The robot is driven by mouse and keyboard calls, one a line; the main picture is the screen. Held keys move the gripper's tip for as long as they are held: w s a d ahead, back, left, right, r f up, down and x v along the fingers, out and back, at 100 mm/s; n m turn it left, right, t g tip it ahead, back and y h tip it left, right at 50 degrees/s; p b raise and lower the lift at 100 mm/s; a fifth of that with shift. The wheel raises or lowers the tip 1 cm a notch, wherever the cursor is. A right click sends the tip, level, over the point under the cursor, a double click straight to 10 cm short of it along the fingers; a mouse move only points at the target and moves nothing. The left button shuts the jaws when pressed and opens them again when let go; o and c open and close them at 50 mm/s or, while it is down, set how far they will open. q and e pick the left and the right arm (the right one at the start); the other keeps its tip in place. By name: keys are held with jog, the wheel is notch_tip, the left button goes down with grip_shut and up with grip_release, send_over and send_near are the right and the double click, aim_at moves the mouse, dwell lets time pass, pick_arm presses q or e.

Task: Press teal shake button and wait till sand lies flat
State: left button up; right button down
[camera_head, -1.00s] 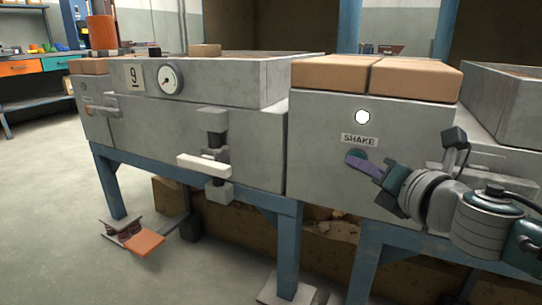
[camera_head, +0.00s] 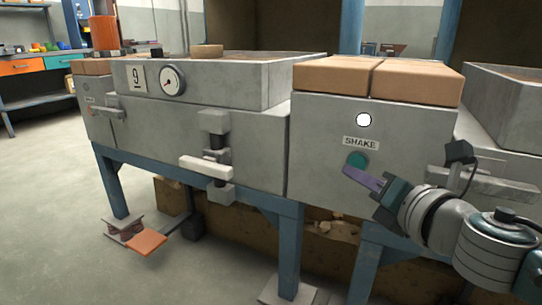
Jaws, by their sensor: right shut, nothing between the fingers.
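The teal shake button (camera_head: 357,160) sits on the front of the grey cabinet (camera_head: 325,140), just below the "SHAKE" label (camera_head: 361,143). A white lamp (camera_head: 364,120) shows bright above the label. My right gripper (camera_head: 350,172) is shut and empty, its purple fingertips just below the button and apart from it in the picture. The button's face is now mostly uncovered. The grey bins (camera_head: 505,90) have high walls, and I cannot tell the shape of the sand inside. My left gripper is not in view.
Two tan blocks (camera_head: 415,82) lie on top of the cabinet. A dial gauge (camera_head: 172,80) and a white handle (camera_head: 205,168) are on the left unit. An orange pedal (camera_head: 146,242) sits low at the left. Open floor lies at the left.

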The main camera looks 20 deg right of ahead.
jog(key=shift+s+a, duration=1.1)
jog(key=shift+a, duration=0.2)
